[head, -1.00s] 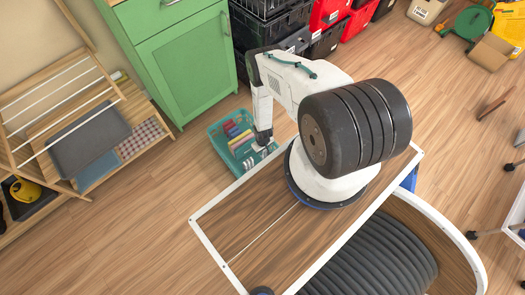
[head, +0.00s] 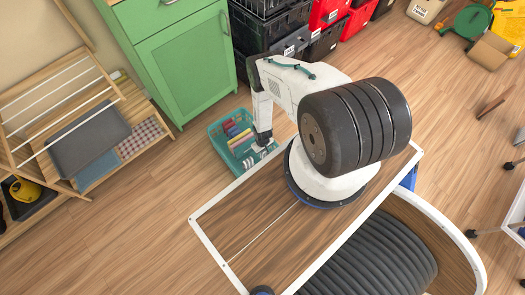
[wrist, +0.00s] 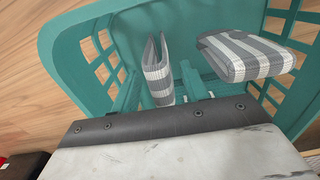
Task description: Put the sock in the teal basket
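The teal basket (head: 217,148) stands on the floor beyond my base, and its walls fill much of the wrist view (wrist: 75,50). A grey-and-white striped folded sock (wrist: 156,72) stands on edge inside the basket, between my gripper's two teal fingers. My gripper (wrist: 162,88) is down in the basket with its fingers spread, and a gap appears on each side of the sock. In the head view my gripper (head: 264,142) is over the basket's right part. A second striped folded piece (wrist: 245,55) lies to the right inside the basket. The sock's lower end is hidden.
Several coloured folded items (head: 238,134) lie in the basket's left part. A green cabinet (head: 185,70) stands behind it on the left, and stacked black totes (head: 270,35) stand behind. A wooden drying rack (head: 70,120) is at the left. Floor left of the basket is clear.

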